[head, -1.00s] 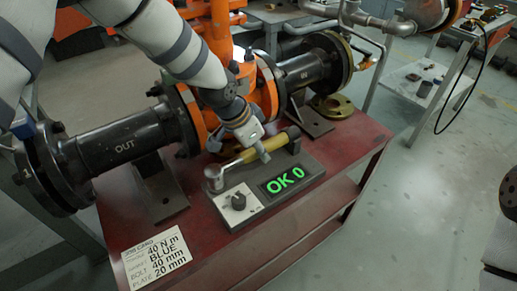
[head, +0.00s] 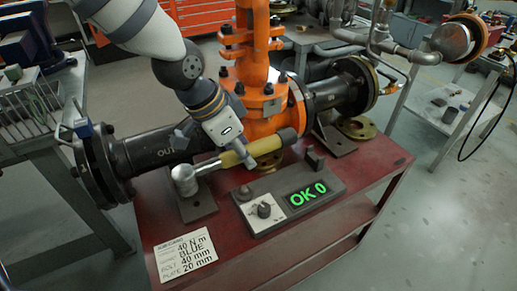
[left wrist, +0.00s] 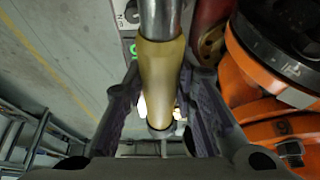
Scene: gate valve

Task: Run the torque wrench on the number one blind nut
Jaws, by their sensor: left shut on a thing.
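My left gripper (head: 240,152) is shut on the torque wrench (head: 230,160) at its yellow handle. The wrench is held above the tester, its grey head (head: 184,180) to the left and its dark butt end to the right. In the left wrist view the yellow handle (left wrist: 160,75) lies between the two fingers (left wrist: 160,110), with the metal shaft towards the top. A dark flange (head: 97,168) closes the left end of the OUT pipe. I cannot tell which nut is number one. My right gripper is not in view.
The tester (head: 290,200) with a green "OK 0" display stands on the red bench (head: 340,215). A card (head: 186,257) reads 40 N m, BLUE, 40 mm, 20 mm. The orange valve (head: 262,100) and black pipes stand close behind the wrench. A brass flange (head: 357,127) lies at right.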

